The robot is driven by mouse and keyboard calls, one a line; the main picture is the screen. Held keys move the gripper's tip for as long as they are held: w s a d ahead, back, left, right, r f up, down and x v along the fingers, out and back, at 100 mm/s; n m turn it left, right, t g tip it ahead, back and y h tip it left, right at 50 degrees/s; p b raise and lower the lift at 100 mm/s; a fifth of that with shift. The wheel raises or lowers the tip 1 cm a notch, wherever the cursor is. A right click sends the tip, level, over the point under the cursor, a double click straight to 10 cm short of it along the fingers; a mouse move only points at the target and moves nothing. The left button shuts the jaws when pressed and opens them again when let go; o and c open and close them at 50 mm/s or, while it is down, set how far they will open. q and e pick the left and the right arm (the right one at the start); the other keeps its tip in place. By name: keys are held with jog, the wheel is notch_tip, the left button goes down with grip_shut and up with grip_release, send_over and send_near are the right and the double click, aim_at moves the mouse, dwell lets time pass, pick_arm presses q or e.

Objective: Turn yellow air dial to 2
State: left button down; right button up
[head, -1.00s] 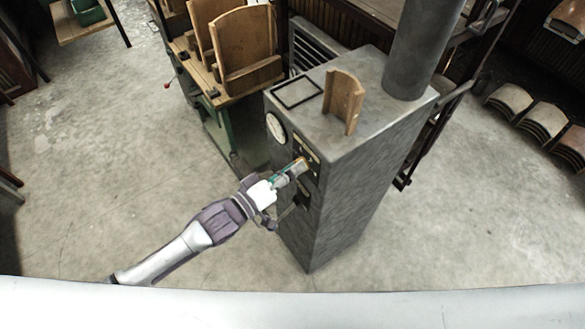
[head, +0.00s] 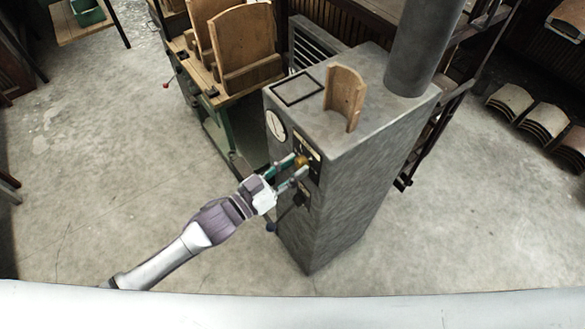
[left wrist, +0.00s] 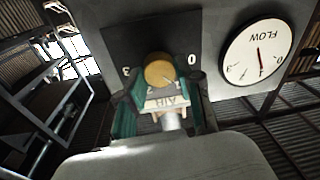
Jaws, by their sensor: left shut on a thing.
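The yellow air dial (head: 301,161) is on the upper front of the grey metal cabinet (head: 345,205). In the left wrist view the yellow dial (left wrist: 158,70) sits on a dark plate, seen upside down, with 3 at left, 0 at right, and 2 and 1 by its lower edge. A thin mark on its face points to the lower right, around 1; I cannot read it exactly. An upside-down AIR label (left wrist: 167,103) lies below. My left gripper (head: 299,167) is shut on the dial, its teal fingers either side. My right gripper is not in view.
A round FLOW gauge (left wrist: 258,52) is beside the dial plate. A curved wooden piece (head: 345,97) stands on the cabinet top, near a thick pipe (head: 420,45). A green-framed wooden bench (head: 235,85) stands behind left. The floor in front is clear.

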pick_arm(q)
jog(key=m+b, duration=0.1)
jog(key=m, duration=0.3)
jog(key=m+h, duration=0.1)
jog(key=m, duration=0.3)
jog(key=shift+f+g+b, duration=0.15)
jog(key=shift+g+b, duration=0.2)
jog(key=shift+g, duration=0.05)
jog(key=m+b, duration=0.1)
jog(key=m, duration=0.3)
jog(key=shift+m+g, duration=0.3)
jog(key=shift+m+h, duration=0.3)
jog(key=shift+m, duration=1)
jog(key=c, duration=0.7)
grip_release()
jog(key=shift+c, duration=0.2)
jog(key=shift+a, duration=0.15)
